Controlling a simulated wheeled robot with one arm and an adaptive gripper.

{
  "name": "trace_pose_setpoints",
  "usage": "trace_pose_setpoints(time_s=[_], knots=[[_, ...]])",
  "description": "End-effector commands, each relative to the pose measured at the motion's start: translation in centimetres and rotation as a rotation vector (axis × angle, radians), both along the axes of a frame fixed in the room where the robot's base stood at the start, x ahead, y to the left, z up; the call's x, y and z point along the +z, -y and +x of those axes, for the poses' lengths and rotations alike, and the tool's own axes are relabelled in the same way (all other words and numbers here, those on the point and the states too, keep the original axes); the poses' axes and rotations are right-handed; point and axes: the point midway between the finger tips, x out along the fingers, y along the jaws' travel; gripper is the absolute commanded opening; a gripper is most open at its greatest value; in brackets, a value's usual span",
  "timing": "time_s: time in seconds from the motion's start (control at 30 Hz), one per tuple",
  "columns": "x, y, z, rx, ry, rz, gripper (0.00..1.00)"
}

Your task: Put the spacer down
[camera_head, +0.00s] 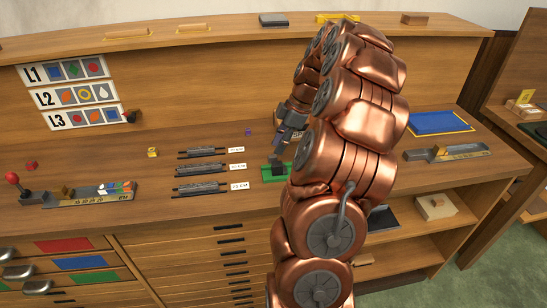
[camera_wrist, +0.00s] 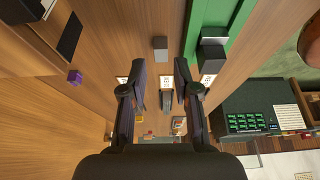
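My gripper (camera_head: 281,142) hangs over the workbench behind the green fixture, partly hidden by my copper arm. In the wrist view my gripper (camera_wrist: 159,68) has its two dark fingers apart, with a clear gap between them. A small grey block (camera_wrist: 160,48), which looks like the spacer, shows on the wood just past the fingertips, in line with the gap. Neither finger is seen touching it. I cannot pick this block out in the head view. The green fixture (camera_head: 268,175) with a dark block on it stands close by; its green base (camera_wrist: 210,20) is right of the fingers in the wrist view.
Dark rails (camera_head: 203,169) with white labels lie left of the fixture. A purple cube (camera_head: 248,132) also shows in the wrist view (camera_wrist: 75,77). A yellow cube (camera_head: 152,152), a long tray (camera_head: 92,196) and a blue mat (camera_head: 440,122) are farther off. Bare wood lies around the cube.

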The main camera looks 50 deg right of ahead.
Motion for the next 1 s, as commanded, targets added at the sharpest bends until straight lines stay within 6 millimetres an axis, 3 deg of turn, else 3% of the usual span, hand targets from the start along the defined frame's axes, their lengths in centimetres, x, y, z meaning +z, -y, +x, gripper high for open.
trace_pose_setpoints(time_s=[0.33, 0.6, 0.9, 1.0], knots=[[-3.3, -1.4, 0.7, 0.0, -0.002, 0.003, 0.3], [-3.8, -1.4, 0.8, -0.001, 0.002, -0.002, 0.3], [-3.8, -1.4, 0.8, 0.0, 0.001, -0.001, 0.0], [-3.8, -1.4, 0.8, 0.0, 0.001, -0.001, 0.0]])
